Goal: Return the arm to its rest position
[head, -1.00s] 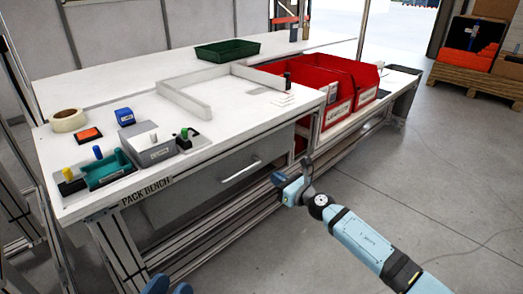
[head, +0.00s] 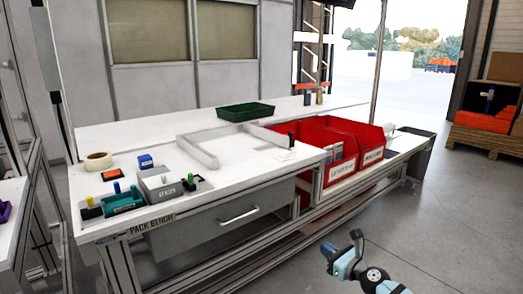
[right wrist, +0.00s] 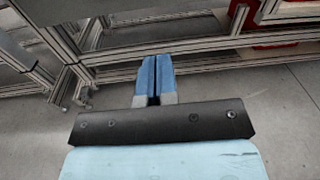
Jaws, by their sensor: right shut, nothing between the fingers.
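My right gripper (head: 343,258) is in the lower right of the head view, over the open floor in front of the pack bench (head: 160,233). In the right wrist view its two blue fingers (right wrist: 155,78) are together with nothing between them. It is apart from the bench; the bench's metal frame (right wrist: 200,60) shows beyond the fingers in the wrist view. My left gripper does not show in the head view.
On the bench stand a green tray (head: 246,111), a tape roll (head: 98,161), a teal holder (head: 124,201) and a grey box (head: 160,184). Red bins (head: 345,150) stand at its right end. A pallet with boxes (head: 485,142) is at the far right. The floor (head: 440,220) at right is clear.

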